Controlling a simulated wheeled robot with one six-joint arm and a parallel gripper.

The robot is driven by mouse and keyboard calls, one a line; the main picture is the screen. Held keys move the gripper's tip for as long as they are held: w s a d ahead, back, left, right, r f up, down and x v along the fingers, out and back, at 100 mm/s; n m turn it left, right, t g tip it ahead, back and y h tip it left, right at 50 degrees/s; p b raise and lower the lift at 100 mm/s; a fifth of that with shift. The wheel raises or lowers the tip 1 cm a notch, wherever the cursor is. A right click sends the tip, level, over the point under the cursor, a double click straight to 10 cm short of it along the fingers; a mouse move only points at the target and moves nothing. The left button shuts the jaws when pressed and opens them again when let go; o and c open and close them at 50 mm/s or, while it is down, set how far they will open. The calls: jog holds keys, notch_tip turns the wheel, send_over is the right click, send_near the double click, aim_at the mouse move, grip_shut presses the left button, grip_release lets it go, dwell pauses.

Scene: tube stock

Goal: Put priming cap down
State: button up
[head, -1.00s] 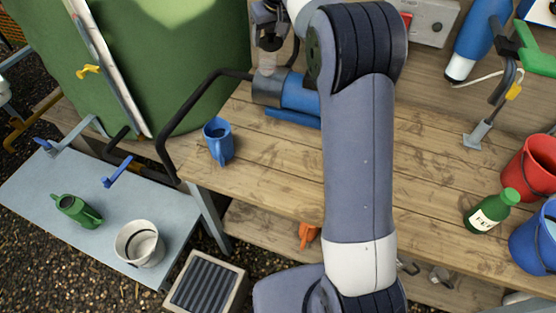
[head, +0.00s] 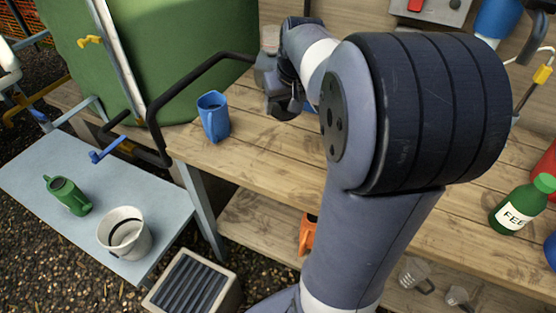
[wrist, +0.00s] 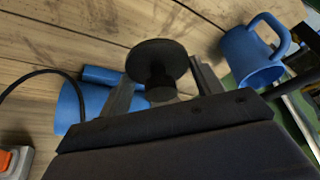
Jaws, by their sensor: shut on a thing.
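The priming cap, a dark round disc with a short stem (wrist: 158,58), is held between the fingers of my gripper (wrist: 161,76) in the wrist view. My gripper is shut on its stem, with the disc facing out over the wooden bench (wrist: 60,40). I cannot tell how far the cap is above the planks. The blue pump (wrist: 70,105) lies left of my gripper in the wrist view.
The blue jug also shows in the wrist view (wrist: 247,55), right of my gripper. A black hose (head: 195,75) runs behind it. A green bottle (head: 522,205) stands at the bench's right. Bare planks (head: 255,150) lie in front of the jug. My arm hides much of the bench.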

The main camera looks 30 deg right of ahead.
aim_at(282, 144)
jog(key=shift+s+f, duration=0.3)
jog(key=shift+f, duration=0.2)
notch_tip(282, 144, down, 10)
jog(key=shift+a+r+b, duration=0.1)
jog(key=shift+r+b, duration=0.1)
jog(key=shift+b, duration=0.8)
jog(key=shift+f, duration=0.2)
jog(key=o, duration=1)
jog(key=shift+s+r, duration=0.1)
jog(key=shift+r, duration=0.45)
jog(key=p+v, duration=0.2)
jog(key=v, duration=0.9)
jog(key=shift+s+r, duration=0.1)
jog(key=shift+r, duration=0.05)
